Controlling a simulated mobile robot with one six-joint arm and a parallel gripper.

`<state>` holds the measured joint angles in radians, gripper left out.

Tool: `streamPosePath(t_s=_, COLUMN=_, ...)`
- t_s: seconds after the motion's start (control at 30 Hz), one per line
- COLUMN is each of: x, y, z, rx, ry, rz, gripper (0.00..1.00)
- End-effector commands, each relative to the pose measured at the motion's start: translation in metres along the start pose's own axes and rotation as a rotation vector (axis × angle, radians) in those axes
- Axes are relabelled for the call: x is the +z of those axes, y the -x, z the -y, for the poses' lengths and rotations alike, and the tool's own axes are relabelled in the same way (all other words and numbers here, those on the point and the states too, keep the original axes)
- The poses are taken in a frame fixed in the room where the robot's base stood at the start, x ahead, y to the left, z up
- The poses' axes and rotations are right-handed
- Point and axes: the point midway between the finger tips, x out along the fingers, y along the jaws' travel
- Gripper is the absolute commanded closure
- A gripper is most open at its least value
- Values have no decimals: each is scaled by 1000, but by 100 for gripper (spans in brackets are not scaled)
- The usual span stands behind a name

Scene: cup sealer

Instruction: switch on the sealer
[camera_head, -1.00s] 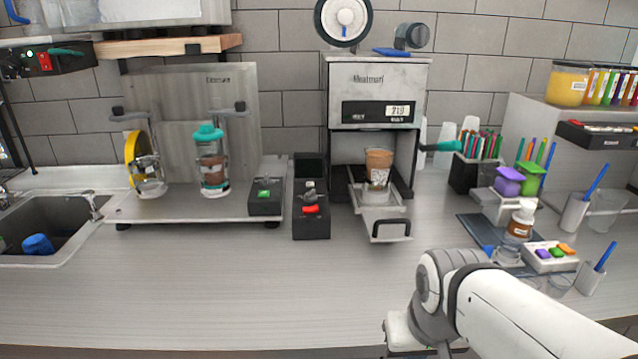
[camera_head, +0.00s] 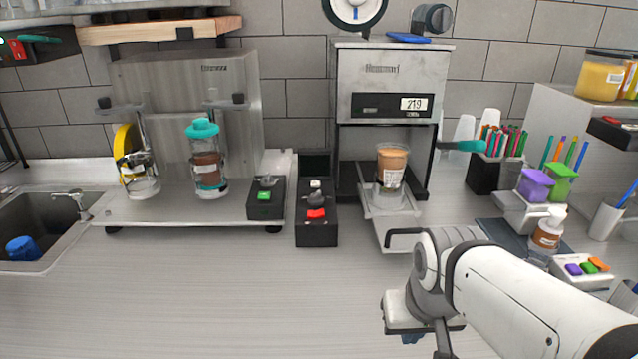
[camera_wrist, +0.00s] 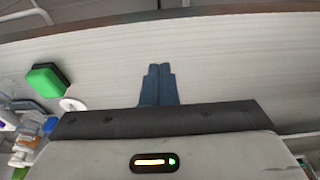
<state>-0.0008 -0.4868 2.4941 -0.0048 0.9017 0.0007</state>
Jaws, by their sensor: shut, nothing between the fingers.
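The sealer (camera_head: 378,70) is a grey boxy machine at the back wall with a display reading 219 and a teal-tipped lever (camera_head: 464,146) on its right side. Its tray (camera_head: 384,234) is pulled out toward the front, with a clear cup (camera_head: 392,172) of brown drink standing upright on it. A black control box (camera_head: 317,224) with a red button and a dark knob stands left of the tray. My gripper (camera_wrist: 158,68) shows in the wrist view with its dark blue fingers together and empty, above a pale surface. In the head view my arm is in front of the tray, and the fingertips are hard to make out.
A dispenser stand (camera_head: 190,205) with a teal-lidded canister is at left, with a green-button box (camera_head: 266,198) at its right end. A sink (camera_head: 30,255) is far left. Pens, pots and bottles crowd the right. The front-left counter is clear.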

Motion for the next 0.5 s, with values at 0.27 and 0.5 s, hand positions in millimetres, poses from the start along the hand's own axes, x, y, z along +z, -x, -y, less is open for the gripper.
streamPosePath(t_s=0.27, x=-103, y=46, z=20, rx=28, ry=27, rz=0, gripper=100)
streamPosePath(t_s=0.5, x=-238, y=78, z=80, rx=83, ry=26, rz=-18, gripper=100)
